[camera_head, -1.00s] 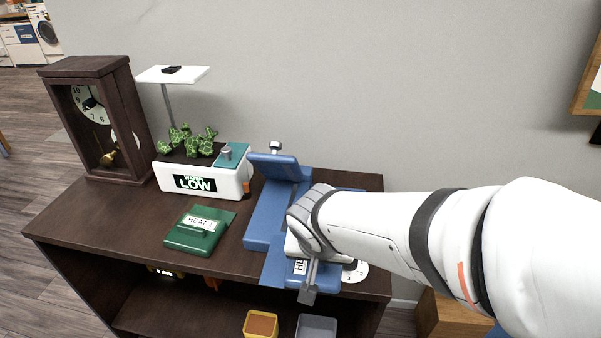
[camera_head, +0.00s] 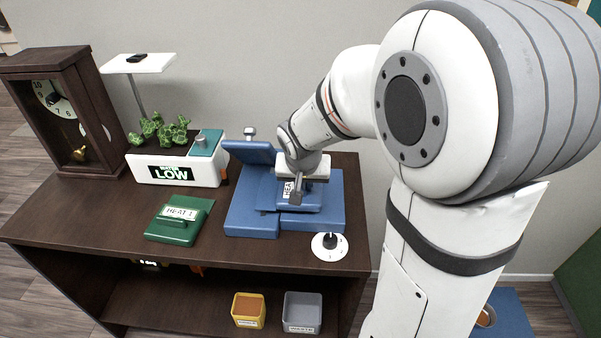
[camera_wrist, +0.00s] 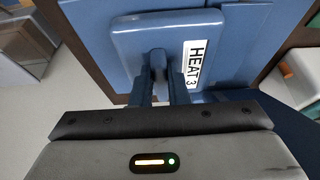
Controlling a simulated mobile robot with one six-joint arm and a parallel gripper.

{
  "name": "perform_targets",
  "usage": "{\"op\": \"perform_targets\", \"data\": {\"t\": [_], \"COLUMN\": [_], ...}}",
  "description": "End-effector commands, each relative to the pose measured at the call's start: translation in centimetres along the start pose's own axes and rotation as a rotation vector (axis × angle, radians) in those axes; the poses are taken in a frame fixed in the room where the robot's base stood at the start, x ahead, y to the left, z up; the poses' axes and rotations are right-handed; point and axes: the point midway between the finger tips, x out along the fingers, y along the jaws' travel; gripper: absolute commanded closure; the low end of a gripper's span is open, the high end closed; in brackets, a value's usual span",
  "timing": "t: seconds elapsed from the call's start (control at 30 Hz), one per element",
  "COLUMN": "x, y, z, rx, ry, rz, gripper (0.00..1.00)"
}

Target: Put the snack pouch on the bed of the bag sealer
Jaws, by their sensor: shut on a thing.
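My gripper (camera_head: 297,188) is shut on the handle of a blue block labelled HEAT 3 (camera_head: 313,201). The wrist view shows the fingers (camera_wrist: 162,80) closed around that handle, with the block (camera_wrist: 135,42) beneath. The block is over the blue bag sealer (camera_head: 250,222); I cannot tell whether it rests on it or hovers. The sealer's hinged blue top (camera_head: 248,153) stands raised at the back left, with a knob. I do not recognise a snack pouch in these frames.
A green HEAT 1 block (camera_head: 172,231) lies left of the sealer. A white box labelled LOW (camera_head: 205,173) and a clock (camera_head: 75,120) stand behind it. A white dial (camera_head: 328,248) is at the front edge. A yellow bin (camera_head: 249,310) and grey bin (camera_head: 302,312) sit below.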

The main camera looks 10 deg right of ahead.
Motion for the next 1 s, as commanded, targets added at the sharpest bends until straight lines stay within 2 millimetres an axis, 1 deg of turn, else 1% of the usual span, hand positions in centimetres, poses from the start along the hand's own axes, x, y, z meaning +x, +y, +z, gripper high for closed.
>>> {"op": "perform_targets", "data": {"t": [0.1, 0.17, 0.2, 0.3, 0.53, 0.67, 0.7, 0.93, 0.97, 1.0], "x": [0.7, 1.1, 1.8, 2.4, 2.4, 2.8, 2.8, 2.7, 2.7, 2.7], "y": [0.1, 0.1, 0.0, 0.1, 0.1, 0.1, 0.1, 0.1, 0.1, 0.1], "z": [-2.0, -2.8, -2.2, -1.9, -1.9, -1.7, -1.7, -1.8, -1.8, -1.8], "rx": [0.003, 0.004, 0.001, 0.002, 0.003, 0.003, 0.003, 0.004, 0.004, 0.004], "ry": [-0.002, -0.001, -0.004, -0.001, 0.0, 0.0, 0.0, -0.001, -0.001, -0.001], "rz": [0.001, 0.001, 0.001, 0.0, 0.0, 0.0, 0.001, 0.001, 0.001, 0.001], "gripper": [1.0, 1.0, 1.0, 1.0, 1.0, 1.0, 0.85, 0.66, 0.64, 0.64]}}
